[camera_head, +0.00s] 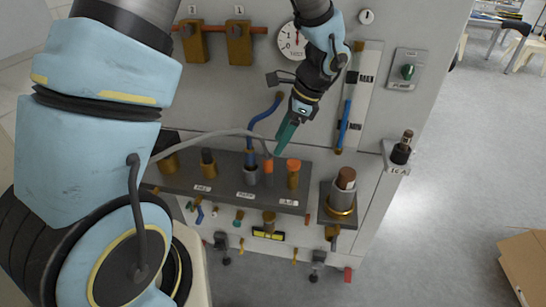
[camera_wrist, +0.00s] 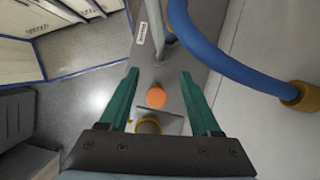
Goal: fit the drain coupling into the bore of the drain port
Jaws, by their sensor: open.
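My gripper (camera_head: 279,150) points down in front of the grey panel, above the dark shelf. It is open, and its two teal fingers also show in the wrist view (camera_wrist: 159,74). A brass fitting with an orange cap (camera_head: 293,165) stands upright on the shelf, just to the right below my fingertips. An orange round top (camera_wrist: 156,97), seemingly that fitting, lies between the fingers in the wrist view, with nothing gripped. I cannot tell for sure which fitting is the drain coupling. The labels are too small to read, and I cannot make out the drain port's bore.
A blue hose (camera_head: 263,116) and a grey hose (camera_head: 208,136) run close to the left of my gripper. The shelf (camera_head: 222,189) holds several fittings. A separate block (camera_head: 332,218) at the right carries a brown-topped cylinder (camera_head: 345,180) in a brass ring. Open floor lies to the right.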

